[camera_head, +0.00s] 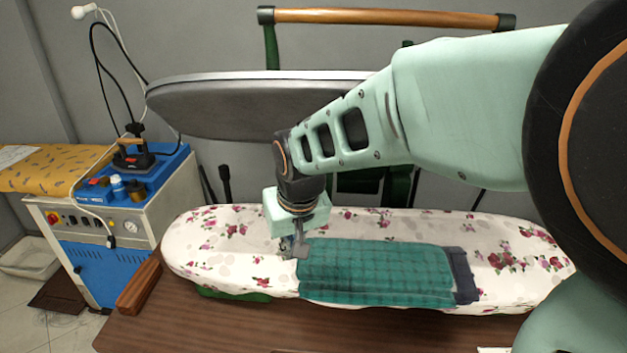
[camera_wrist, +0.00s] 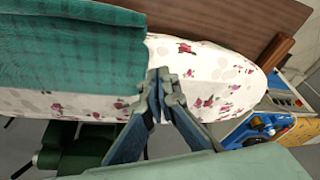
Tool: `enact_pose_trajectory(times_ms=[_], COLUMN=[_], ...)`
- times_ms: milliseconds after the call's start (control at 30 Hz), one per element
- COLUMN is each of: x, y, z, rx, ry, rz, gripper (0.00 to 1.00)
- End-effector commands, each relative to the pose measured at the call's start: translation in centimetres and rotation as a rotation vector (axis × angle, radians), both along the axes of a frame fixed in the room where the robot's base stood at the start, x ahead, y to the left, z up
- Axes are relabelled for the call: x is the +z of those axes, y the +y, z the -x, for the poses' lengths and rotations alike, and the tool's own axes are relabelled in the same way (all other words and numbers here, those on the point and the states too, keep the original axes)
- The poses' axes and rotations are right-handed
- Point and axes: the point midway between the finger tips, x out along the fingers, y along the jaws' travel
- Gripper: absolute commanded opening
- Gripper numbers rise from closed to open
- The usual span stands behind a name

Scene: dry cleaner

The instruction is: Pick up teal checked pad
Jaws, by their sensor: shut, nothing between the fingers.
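The teal checked pad (camera_head: 375,272) lies flat on the floral ironing board (camera_head: 215,240), with a dark band along its right end in the head view. It fills the upper left of the wrist view (camera_wrist: 75,60). My gripper (camera_head: 293,248) is at the pad's left edge in the head view, close to its far left corner. In the wrist view my gripper (camera_wrist: 158,80) has its fingertips together beside the pad's edge, with nothing visible between them. I cannot tell whether the fingertips touch the pad or the board.
A wooden table (camera_head: 220,325) lies in front of the board. A blue and white steam unit (camera_head: 120,235) with an iron (camera_head: 133,155) stands at the left. A grey pressing board (camera_head: 250,105) and a wooden rail (camera_head: 385,17) are behind. The board's left end is clear.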

Motion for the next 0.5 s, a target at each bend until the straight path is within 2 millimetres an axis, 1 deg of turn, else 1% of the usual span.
enact_pose_trajectory(times_ms=[33,100,400,433,500], x=[-1.0,-2.3,-7.4,-7.9,-7.5], y=[0.1,0.3,1.0,1.1,0.6], z=[-0.2,-0.5,-2.2,-2.3,-1.3], rx=[0.0,0.0,0.0,0.0,0.0], ry=[0.006,0.006,0.005,0.006,0.002], rz=[0.002,0.003,0.003,0.003,0.001], gripper=[0.0,0.0,0.0,0.0,0.0])
